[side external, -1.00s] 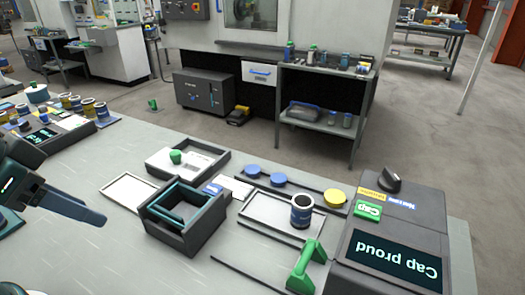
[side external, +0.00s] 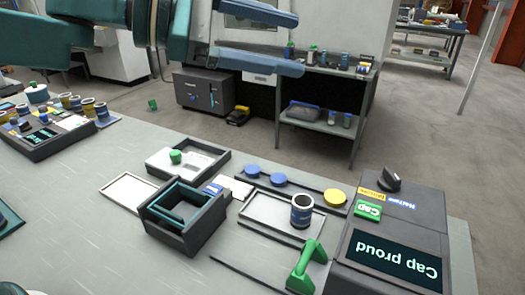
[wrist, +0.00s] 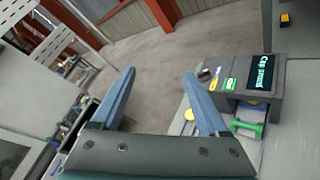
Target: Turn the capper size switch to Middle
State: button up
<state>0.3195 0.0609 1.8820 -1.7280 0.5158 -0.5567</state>
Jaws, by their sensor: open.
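The capper (side external: 398,240) is a dark grey box at the right end of the bench, with a screen (side external: 392,259) reading "Cap proud". Its black size switch knob (side external: 391,182) stands on top at the back, beside a yellow and a blue label and a green "Cap" label (side external: 368,210). In the wrist view the capper (wrist: 246,78) is at the right, with the knob (wrist: 204,74) at its left end. My gripper (side external: 300,44) is open and empty, raised well above the bench, left of and higher than the knob. In the wrist view its blue fingers (wrist: 158,75) are spread apart.
A green handle (side external: 305,266) stands in front of the capper. A dark jar (side external: 302,211) stands on a pale tray (side external: 262,218). A yellow disc (side external: 335,198) and blue discs (side external: 252,170) lie behind it. A dark open box (side external: 184,235) sits mid-bench.

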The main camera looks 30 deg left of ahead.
jog(key=w+d+f+n, duration=0.4)
jog(key=f+n, duration=0.1)
jog(key=n+g, duration=0.2)
jog(key=g, duration=0.1)
send_near(390, 172)
jog(key=s+x, duration=0.1)
jog(key=x, duration=0.2)
jog(key=shift+x, duration=2.8)
jog(key=shift+w+a, duration=0.1)
jog(key=shift+w, duration=0.1)
grip_shut()
jog(key=shift+w+m, duration=0.1)
jog(key=shift+m, duration=0.2)
